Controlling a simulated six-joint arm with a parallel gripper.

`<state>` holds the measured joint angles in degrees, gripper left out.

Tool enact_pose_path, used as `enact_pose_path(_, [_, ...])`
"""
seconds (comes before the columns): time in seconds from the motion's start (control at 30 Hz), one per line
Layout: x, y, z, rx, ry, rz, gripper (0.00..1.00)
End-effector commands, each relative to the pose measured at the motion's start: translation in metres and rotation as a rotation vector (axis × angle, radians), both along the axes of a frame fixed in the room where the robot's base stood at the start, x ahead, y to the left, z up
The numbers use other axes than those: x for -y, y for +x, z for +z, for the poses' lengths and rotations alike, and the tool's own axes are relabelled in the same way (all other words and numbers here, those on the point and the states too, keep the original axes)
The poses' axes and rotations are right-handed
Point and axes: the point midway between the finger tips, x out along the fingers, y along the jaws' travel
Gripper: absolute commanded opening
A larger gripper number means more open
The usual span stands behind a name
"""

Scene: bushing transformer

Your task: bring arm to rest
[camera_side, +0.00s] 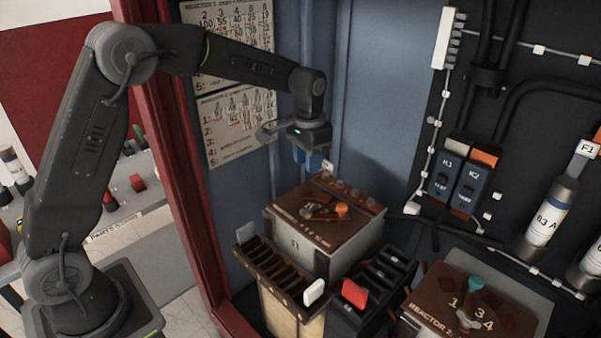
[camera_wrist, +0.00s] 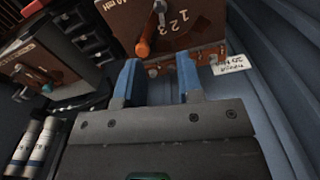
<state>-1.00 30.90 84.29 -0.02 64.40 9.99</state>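My gripper (camera_side: 313,160) hangs from my arm above the back of the brown-topped transformer box (camera_side: 318,262) in the side view. In the wrist view my gripper (camera_wrist: 157,78) shows two blue fingers set apart with nothing held between them. The brown panel (camera_wrist: 190,25) of a box lies beyond the fingertips, with an orange knob (camera_wrist: 143,46) and printed numbers. My fingers look apart from the box, though the exact gap is hard to judge.
Slotted racks with a white block (camera_side: 313,292) and a red block (camera_side: 354,293) stand in front of the box. A second reactor box (camera_side: 505,312) is at lower right. Blue walls stand close behind my gripper, and a red post (camera_side: 178,170) is at left.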

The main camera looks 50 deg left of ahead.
Motion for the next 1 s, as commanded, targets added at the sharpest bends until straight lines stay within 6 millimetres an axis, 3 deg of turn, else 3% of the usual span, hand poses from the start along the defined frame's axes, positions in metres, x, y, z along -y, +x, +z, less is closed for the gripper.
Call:
enact_pose_path(0.17, [0.002,-0.031,0.041,0.067,0.0,0.018,0.34])
enact_pose_path(0.3, [0.004,-0.076,0.077,0.143,-0.002,0.042,0.34])
enact_pose_path(0.5, [0.006,-0.146,0.109,0.251,-0.008,0.078,0.34])
enact_pose_path(0.63, [0.007,-0.192,0.117,0.322,-0.015,0.1,0.34])
enact_pose_path(0.8, [0.008,-0.245,0.112,0.408,-0.026,0.128,0.34])
enact_pose_path(1.0, [0.009,-0.281,0.099,0.47,-0.036,0.148,0.34])
